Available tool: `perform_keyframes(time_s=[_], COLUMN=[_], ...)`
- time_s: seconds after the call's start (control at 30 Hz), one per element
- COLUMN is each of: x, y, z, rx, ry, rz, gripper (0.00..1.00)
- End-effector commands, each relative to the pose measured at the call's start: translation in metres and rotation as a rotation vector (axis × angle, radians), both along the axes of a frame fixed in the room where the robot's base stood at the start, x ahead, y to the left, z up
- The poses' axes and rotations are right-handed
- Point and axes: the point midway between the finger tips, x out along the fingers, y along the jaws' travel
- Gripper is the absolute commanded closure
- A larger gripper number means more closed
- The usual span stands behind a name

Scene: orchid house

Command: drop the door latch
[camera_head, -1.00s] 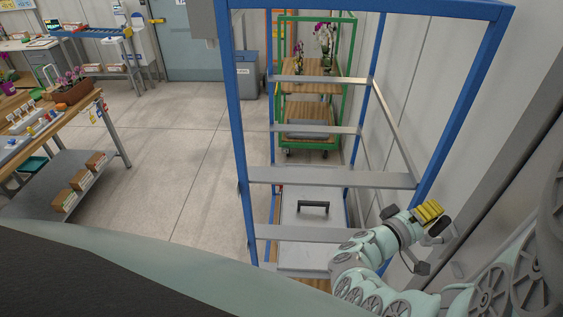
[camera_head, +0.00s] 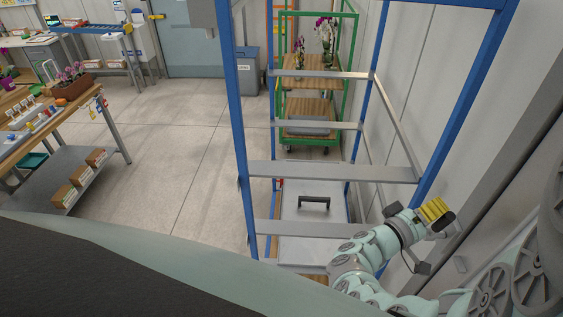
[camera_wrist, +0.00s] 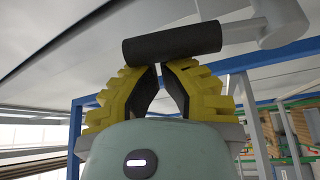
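A black cylindrical bar (camera_wrist: 172,45) on a grey arm (camera_wrist: 278,22) crosses the top of the wrist view; it looks like the latch handle. In the head view its dark end (camera_head: 446,222) shows at the right wall, beside my gripper (camera_head: 434,210). In the wrist view my gripper (camera_wrist: 160,68) has its yellow toothed fingers drawn together, with only a narrow gap at the tips and nothing seen between them. The bar lies across just past the fingertips; whether they touch cannot be told. The rest of the latch is not clearly seen.
A blue-framed rack (camera_head: 236,120) with grey crossbars (camera_head: 330,174) stands directly ahead, left of my arm. A green cart (camera_head: 312,140) with orchids is behind it. A potting bench (camera_head: 75,112) stands at left. The floor (camera_head: 180,165) between is clear.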

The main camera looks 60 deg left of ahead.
Motion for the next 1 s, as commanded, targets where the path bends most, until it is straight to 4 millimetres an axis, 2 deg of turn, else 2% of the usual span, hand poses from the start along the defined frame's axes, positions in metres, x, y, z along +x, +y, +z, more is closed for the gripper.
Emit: perform_keyframes(time_s=[0.27,1.0], x=[-0.009,-0.043], y=[-0.014,-0.058], z=[-0.008,-0.043], rx=[0.118,0.669], ry=[-0.093,-0.523], rz=[-0.01,-0.01], gripper=[1.0,1.0])
